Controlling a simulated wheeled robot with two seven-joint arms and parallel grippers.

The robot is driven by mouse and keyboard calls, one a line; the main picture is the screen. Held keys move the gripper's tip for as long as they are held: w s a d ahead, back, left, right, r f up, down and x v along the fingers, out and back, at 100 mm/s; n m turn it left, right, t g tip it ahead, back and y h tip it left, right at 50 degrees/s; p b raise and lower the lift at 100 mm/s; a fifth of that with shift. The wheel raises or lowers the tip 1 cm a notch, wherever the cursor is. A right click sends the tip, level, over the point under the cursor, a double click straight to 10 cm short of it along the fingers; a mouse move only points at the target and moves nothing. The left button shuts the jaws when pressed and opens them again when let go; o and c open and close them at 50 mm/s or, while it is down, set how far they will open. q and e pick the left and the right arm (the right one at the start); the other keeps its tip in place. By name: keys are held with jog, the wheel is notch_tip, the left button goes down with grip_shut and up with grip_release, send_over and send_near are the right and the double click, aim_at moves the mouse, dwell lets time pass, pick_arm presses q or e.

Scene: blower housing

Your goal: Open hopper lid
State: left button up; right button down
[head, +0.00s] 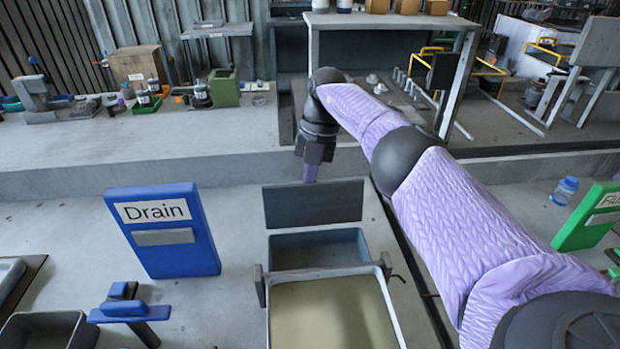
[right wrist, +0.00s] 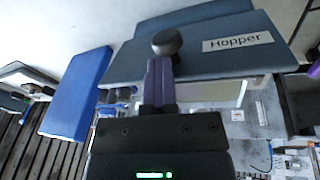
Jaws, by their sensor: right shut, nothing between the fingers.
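The hopper lid is a dark grey panel (head: 313,204) at the far edge of an open grey-blue bin (head: 320,249). It looks raised, with the bin's inside showing below it. The right wrist view shows a grey-blue panel with a "Hopper" label (right wrist: 238,42) and a dark round knob (right wrist: 167,42). My right gripper (head: 310,172) points down at the lid's top edge. Its purple fingers (right wrist: 160,82) are shut and empty, with their tips close to the knob; I cannot tell whether they touch it. My left gripper is not in view.
A blue "Drain" sign (head: 165,230) stands to the left. A pale shallow tray (head: 333,310) lies in front of the bin. A raised ledge (head: 150,170) runs behind.

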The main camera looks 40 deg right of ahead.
jog(key=shift+s+f, duration=0.15)
jog(key=shift+f, duration=0.1)
